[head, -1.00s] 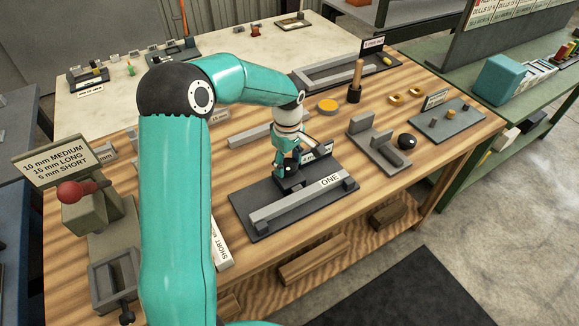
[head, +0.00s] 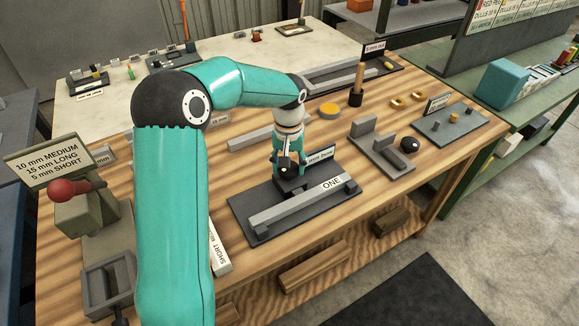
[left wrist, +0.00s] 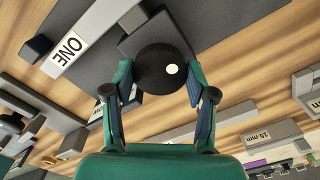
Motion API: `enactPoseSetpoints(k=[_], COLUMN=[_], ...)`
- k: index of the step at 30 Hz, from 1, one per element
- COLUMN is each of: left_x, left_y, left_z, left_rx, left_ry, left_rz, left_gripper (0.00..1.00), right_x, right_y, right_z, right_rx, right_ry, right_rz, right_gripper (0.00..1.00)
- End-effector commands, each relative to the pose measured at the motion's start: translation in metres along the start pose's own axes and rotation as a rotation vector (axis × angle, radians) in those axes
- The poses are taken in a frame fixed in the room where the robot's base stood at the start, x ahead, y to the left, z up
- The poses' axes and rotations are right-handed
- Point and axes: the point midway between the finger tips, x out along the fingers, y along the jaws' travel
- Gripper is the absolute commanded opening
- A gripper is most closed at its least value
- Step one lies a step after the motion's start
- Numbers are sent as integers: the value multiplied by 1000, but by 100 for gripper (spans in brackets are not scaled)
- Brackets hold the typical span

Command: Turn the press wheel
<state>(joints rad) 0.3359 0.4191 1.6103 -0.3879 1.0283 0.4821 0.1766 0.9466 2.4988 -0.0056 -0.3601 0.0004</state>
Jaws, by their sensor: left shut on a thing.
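The press wheel is a dark round knob with a white dot; it shows in the left wrist view (left wrist: 154,72) between my finger pads. It sits on a grey block at the far side of the dark base plate (head: 249,214) marked ONE. My left gripper (head: 288,167) points down over it and is shut around it; its two fingers also show in the left wrist view (left wrist: 160,92). In the head view the fingers hide most of the wheel. A long grey bar (head: 300,202) lies along the plate's near side. My right gripper is not in view.
A small label (head: 321,157) stands close behind the gripper. A grey bracket (head: 378,150), a black ball (head: 409,146) and a yellow disc (head: 329,111) are to the right and behind. A red-knobbed device (head: 75,200) stands at the left.

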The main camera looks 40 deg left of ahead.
Motion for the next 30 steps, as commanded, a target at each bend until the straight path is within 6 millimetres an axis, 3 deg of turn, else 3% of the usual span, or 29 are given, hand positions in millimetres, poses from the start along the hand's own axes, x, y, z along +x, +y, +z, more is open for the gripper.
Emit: enactPoseSetpoints(k=[30], left_x=[-2], left_y=[0], left_z=[-1], left_rx=[963], left_ry=[5], left_rz=[-1], left_gripper=[21], right_x=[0], right_y=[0], right_z=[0], right_rx=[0], right_ry=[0], right_rz=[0], right_gripper=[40])
